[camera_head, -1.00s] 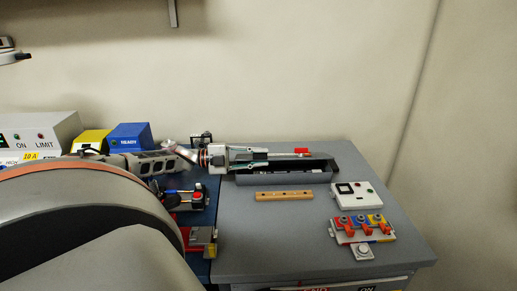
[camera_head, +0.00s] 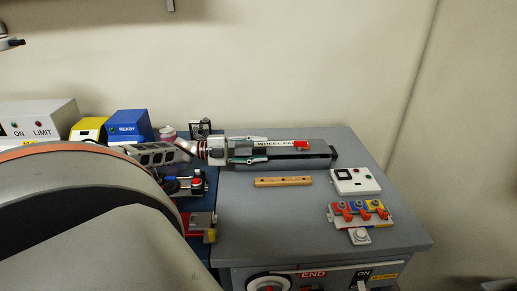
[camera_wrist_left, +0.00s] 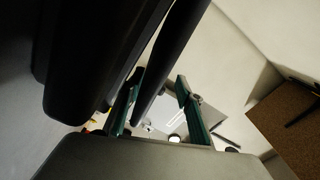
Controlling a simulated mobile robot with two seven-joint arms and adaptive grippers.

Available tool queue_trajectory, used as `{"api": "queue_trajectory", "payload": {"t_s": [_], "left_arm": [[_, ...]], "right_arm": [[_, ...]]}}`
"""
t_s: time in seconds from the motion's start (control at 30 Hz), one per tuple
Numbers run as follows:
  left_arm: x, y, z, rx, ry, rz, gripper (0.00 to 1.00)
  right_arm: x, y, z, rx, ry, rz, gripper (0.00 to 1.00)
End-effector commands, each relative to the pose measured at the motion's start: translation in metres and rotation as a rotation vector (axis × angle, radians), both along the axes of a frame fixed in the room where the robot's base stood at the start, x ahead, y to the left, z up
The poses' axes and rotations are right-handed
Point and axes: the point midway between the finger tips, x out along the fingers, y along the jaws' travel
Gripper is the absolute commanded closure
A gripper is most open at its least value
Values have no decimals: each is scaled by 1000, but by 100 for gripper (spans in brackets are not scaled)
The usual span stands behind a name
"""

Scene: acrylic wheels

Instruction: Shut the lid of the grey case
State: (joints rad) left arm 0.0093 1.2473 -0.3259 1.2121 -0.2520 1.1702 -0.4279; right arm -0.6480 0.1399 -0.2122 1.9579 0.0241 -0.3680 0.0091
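The grey case (camera_head: 300,163) lies near the back of the grey bench top. Its lid (camera_head: 318,146) lies over it, with a white "WHEEL PA…" label and a red tab (camera_head: 301,145) showing. A dark strip shows at the case's right end; I cannot tell whether the lid is fully flush. My left gripper (camera_head: 266,149) is over the left part of the lid, its two greenish fingers spread apart with nothing between them. I cannot tell whether it touches the lid. The open fingers also show in the left wrist view (camera_wrist_left: 160,100). My right gripper is not in view.
A wooden strip with holes (camera_head: 283,181) lies in front of the case. A white switch box (camera_head: 355,181) and a block with red, yellow and blue clamps (camera_head: 358,212) stand to the right. A blue "READY" box (camera_head: 128,125) is at the left. The front middle of the bench is clear.

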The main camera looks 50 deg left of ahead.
Motion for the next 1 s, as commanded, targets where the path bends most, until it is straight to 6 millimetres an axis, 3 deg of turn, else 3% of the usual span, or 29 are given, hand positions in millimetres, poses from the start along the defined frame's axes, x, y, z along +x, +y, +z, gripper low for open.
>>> {"api": "queue_trajectory", "payload": {"t_s": [0.27,0.63,1.0], "left_arm": [[1,2,14,3,-6,1,65],[0,0,77,4,1,-2,65],[0,1,96,2,1,0,65]], "right_arm": [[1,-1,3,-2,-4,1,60],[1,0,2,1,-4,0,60],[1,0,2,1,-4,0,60]]}}
